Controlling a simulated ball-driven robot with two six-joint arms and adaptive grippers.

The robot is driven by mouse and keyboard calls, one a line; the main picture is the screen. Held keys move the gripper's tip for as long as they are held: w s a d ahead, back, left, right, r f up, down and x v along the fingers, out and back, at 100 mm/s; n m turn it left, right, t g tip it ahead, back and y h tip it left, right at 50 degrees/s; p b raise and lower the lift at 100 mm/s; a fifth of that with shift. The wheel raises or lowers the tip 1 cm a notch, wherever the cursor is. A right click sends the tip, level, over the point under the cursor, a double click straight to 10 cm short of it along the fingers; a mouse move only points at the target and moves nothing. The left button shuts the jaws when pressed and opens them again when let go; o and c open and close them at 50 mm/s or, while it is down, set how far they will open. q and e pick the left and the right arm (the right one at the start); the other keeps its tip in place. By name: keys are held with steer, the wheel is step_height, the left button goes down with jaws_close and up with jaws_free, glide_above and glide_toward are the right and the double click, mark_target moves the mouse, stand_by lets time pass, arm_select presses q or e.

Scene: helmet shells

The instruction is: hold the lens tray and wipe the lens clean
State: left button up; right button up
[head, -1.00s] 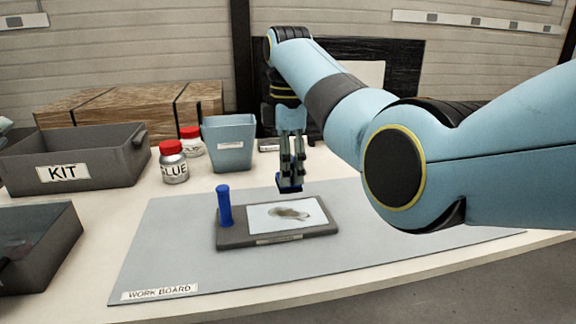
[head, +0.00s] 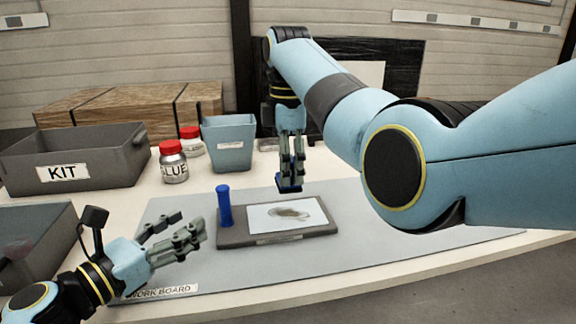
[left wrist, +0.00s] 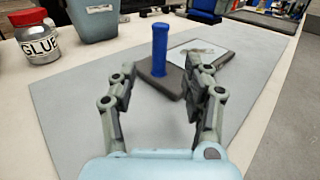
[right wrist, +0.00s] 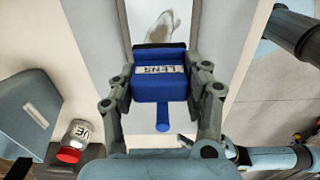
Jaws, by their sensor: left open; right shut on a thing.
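The grey lens tray (head: 228,236) lies on the work board, with a blue upright handle (head: 224,205) at its left end. Its pale lens (head: 262,217) bears a brownish smear (head: 290,213). My left gripper (head: 190,228) is open and empty, left of the handle and apart from it. In the left wrist view, the handle (left wrist: 159,50) stands beyond the open fingers. My right gripper (head: 290,182) is shut on a blue block (right wrist: 160,88) with a white "LENS" label, held above the tray's far side. The block hides part of the tray in the right wrist view.
The grey work board (head: 360,245) has free room around the tray. Glue bottles (head: 173,165) with red lids and a blue-grey bin (head: 229,140) stand behind. The KIT crate (head: 100,150) is at the left, with another grey bin (head: 50,248) in front.

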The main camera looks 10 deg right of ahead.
mark_target(220, 201)
arm_select(q)
steer(key=shift+x, duration=5.2)
jaws_close()
steer(key=shift+c, duration=2.1)
jaws_free()
jaws_close()
